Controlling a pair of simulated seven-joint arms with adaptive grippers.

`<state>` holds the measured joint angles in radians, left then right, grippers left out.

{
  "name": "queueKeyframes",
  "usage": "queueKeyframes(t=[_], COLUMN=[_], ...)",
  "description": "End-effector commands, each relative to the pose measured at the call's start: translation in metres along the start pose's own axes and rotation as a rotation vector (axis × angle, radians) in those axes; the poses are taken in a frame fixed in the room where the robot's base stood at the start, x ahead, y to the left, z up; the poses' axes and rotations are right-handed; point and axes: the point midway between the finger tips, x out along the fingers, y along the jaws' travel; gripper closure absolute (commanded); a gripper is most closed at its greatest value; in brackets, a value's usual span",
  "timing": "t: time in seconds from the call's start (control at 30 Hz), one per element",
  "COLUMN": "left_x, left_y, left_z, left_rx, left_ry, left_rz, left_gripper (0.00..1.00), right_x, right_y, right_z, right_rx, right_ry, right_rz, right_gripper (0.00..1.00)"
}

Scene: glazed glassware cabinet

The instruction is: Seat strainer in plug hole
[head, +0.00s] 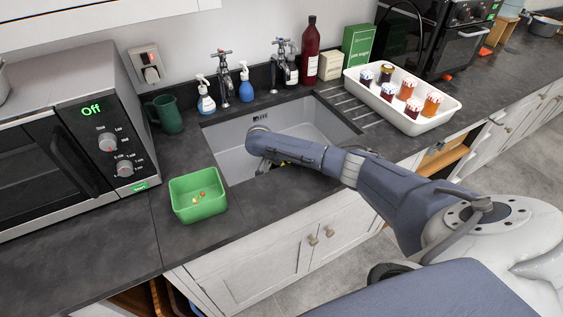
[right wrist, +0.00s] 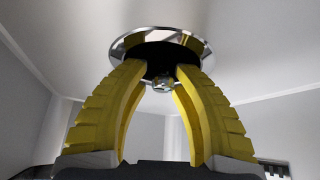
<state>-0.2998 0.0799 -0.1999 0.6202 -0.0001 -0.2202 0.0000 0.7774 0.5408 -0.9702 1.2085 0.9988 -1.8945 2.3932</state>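The strainer is not clearly told apart from the plug hole. A round chrome rim (right wrist: 208,50) with a dark middle shows in the right wrist view, and a small shiny knob (right wrist: 162,84) lies near its centre. My right gripper (right wrist: 161,70) has its yellow fingers on either side of the knob, with the tips inside the dark middle. Whether they press on anything is hidden. In the head view my right arm reaches into the grey sink (head: 229,133) and covers the gripper and most of the sink floor. My left gripper is not in view.
A green tub (head: 198,208) with small bits in it stands at the sink's front left. Taps (head: 224,80) and soap bottles (head: 205,98) line the back. A white tray of jars (head: 447,107) stands right of the sink; a microwave (head: 60,150) stands left.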

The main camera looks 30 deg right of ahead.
Motion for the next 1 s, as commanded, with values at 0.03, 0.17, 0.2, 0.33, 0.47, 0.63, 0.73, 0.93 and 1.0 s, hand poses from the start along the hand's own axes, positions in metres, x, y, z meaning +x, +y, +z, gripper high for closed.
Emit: queueKeyframes(t=[0.03, 0.17, 0.2, 0.33, 0.47, 0.63, 0.73, 0.93, 1.0], left_x=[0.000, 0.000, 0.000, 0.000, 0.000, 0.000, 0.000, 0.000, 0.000], left_y=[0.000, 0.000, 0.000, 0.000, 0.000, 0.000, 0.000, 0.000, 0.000], left_z=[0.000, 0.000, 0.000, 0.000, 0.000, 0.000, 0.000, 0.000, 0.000], left_rx=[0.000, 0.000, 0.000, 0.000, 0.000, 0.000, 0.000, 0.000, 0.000], left_ry=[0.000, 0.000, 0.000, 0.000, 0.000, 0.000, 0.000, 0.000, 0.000], left_rz=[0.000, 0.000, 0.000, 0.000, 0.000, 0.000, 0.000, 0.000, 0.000], left_gripper=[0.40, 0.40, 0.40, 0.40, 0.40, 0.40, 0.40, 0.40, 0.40], right_x=[-0.001, -0.008, -0.012, -0.030, -0.052, -0.079, -0.092, -0.111, -0.115], right_y=[-0.001, -0.001, -0.001, -0.001, -0.001, -0.001, -0.001, 0.000, 0.000], right_z=[0.000, 0.000, 0.001, 0.000, 0.000, 0.001, 0.000, 0.000, -0.001], right_rx=[0.000, -0.002, -0.002, -0.002, -0.001, -0.002, -0.001, -0.001, 0.000], right_ry=[-0.001, -0.003, -0.004, -0.003, -0.002, -0.004, -0.004, -0.002, -0.002], right_rz=[-0.001, -0.002, -0.002, -0.004, -0.004, -0.004, -0.002, -0.001, -0.001], right_gripper=[0.73, 0.73, 0.73, 0.73, 0.73, 0.73, 0.73, 0.73, 0.73])
